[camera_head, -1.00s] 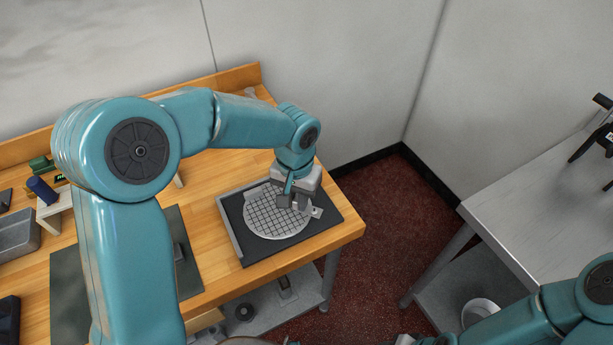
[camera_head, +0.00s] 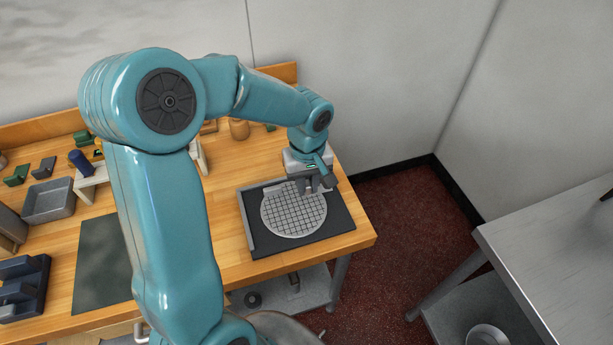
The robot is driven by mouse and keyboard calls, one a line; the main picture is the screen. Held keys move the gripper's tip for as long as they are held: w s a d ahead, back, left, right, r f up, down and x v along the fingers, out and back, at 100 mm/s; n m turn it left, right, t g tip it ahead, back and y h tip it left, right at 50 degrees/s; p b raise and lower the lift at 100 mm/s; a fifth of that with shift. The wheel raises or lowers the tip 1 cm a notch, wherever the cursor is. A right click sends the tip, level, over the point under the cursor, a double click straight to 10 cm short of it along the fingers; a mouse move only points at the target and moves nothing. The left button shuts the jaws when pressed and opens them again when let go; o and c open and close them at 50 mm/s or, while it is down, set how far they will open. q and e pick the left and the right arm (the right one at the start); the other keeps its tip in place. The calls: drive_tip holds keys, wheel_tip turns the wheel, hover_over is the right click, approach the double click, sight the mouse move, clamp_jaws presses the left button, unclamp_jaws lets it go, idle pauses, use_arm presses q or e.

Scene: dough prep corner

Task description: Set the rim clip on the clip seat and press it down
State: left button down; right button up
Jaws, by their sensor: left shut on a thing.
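A round pale plate with a dark grid (camera_head: 293,212) lies flat on a dark square mat (camera_head: 338,218) near the table's right end. My left gripper (camera_head: 314,188) points down at the plate's far right rim. It is shut on a small pale piece, which looks like the rim clip (camera_head: 308,189); the fingers hide most of it. I cannot tell whether the piece touches the rim. The clip seat cannot be made out, perhaps hidden by the gripper. My right gripper is out of view.
The wooden table (camera_head: 226,222) has a grey bin (camera_head: 49,201), a dark blue rack (camera_head: 22,288), a blue cylinder on a white stand (camera_head: 84,177) and a dark green mat (camera_head: 103,262) at left. A grey table (camera_head: 550,255) stands at right across a gap.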

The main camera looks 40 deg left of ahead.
use_arm(q)
drive_tip(key=shift+s+a+r+n, duration=0.1)
drive_tip(key=shift+s+a+n, duration=0.15)
drive_tip(key=shift+n, duration=0.05)
drive_tip(key=shift+a, duration=0.1)
drive_tip(key=shift+f+b, duration=0.6)
drive_tip(key=shift+b, duration=0.25)
wheel_tip(320, 180, down, 7)
drive_tip(key=b, duration=0.6)
drive_tip(key=shift+r, duration=0.1)
drive_tip(key=shift+r, duration=0.1)
drive_tip(key=shift+b, duration=0.4)
